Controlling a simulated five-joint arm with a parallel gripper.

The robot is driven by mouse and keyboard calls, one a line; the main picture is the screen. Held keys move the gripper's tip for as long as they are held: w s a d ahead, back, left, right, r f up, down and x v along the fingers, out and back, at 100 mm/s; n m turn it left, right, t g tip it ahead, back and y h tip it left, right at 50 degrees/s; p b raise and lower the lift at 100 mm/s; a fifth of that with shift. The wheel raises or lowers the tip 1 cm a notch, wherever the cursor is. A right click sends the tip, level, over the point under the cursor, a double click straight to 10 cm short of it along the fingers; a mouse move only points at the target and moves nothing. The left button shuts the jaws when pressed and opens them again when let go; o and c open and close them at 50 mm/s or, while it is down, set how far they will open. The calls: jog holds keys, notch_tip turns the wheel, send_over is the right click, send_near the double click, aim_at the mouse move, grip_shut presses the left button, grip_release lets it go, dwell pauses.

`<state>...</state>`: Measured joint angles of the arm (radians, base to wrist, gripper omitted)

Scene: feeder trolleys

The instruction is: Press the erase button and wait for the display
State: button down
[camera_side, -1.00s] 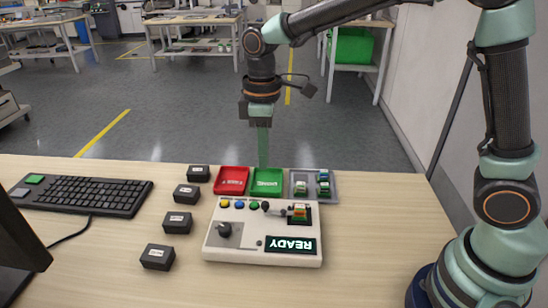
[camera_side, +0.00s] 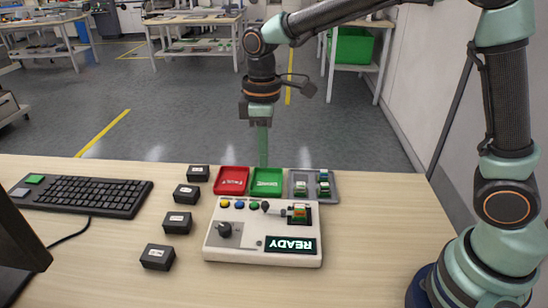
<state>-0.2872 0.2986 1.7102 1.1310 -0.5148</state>
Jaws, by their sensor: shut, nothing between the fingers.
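A white programmer box (camera_side: 240,247) lies on the table with its display (camera_side: 290,245) lit and reading READY, upside down in the picture. Along its far edge are a yellow button (camera_side: 225,203), a blue button (camera_side: 239,204) and a green button (camera_side: 254,205). I cannot read which one is the erase button. A small green and orange part (camera_side: 300,213) sits in the socket at the box's far right. My gripper (camera_side: 263,162) points down, shut and empty, by the green tray beyond the box. It appears clear of the buttons.
A red tray (camera_side: 231,191), a green tray (camera_side: 267,191) and a grey tray (camera_side: 333,194) holding small chips stand behind the box. Several black blocks (camera_side: 177,223) line its left side. A keyboard (camera_side: 82,194) lies far left. The table's right side is clear.

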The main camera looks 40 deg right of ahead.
dwell(0.8)
jog(key=m+t+y, duration=0.3)
jog(key=m+t, duration=0.6)
jog(key=m, duration=0.5)
send_over(225, 203)
jog(key=shift+s+d+f, duration=0.1)
jog(key=shift+s+f, duration=0.1)
jog(key=shift+f, duration=0.6)
jog(key=shift+s+f, duration=0.2)
jog(key=shift+f, duration=0.6)
jog(key=shift+f, duration=4.4)
jog(key=shift+f, duration=0.2)
jog(key=shift+f, duration=0.25)
